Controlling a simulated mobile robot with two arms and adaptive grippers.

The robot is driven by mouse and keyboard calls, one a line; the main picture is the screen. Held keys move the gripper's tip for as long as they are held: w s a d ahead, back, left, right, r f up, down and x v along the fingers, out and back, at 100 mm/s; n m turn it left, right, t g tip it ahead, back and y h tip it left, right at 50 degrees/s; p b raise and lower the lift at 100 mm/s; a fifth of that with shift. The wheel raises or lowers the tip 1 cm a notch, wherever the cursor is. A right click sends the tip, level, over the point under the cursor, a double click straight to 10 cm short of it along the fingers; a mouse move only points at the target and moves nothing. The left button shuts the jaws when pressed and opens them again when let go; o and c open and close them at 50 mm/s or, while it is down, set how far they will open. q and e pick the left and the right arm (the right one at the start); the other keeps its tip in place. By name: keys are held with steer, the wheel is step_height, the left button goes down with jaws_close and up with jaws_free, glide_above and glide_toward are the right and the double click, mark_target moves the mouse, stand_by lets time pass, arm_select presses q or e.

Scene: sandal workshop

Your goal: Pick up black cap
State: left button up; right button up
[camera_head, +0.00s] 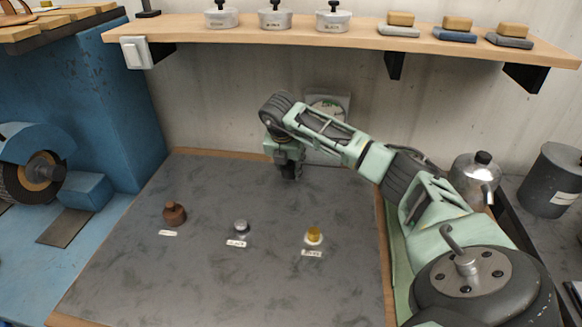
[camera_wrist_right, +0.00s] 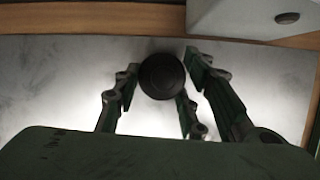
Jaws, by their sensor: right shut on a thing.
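The black cap (camera_wrist_right: 161,76) shows in the right wrist view as a dark round thing between the fingers of my right gripper (camera_wrist_right: 160,92). The fingers are shut on its sides. In the head view my right gripper (camera_head: 288,168) points down at the far side of the grey mat, near the wall. A small dark part shows at its tips there, too small to tell cap from fingertips. I cannot tell whether the cap touches the mat. My left gripper is not in view.
A brown item (camera_head: 174,213), a silver one (camera_head: 241,226) and a yellow-topped one (camera_head: 313,235) stand on the grey mat (camera_head: 200,290), with labels in front. A wooden shelf (camera_head: 350,32) overhangs the back. A metal can (camera_head: 474,178) stands right. The mat's front is clear.

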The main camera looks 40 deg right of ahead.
steer(key=c, duration=0.3)
steer(key=shift+r, duration=0.1)
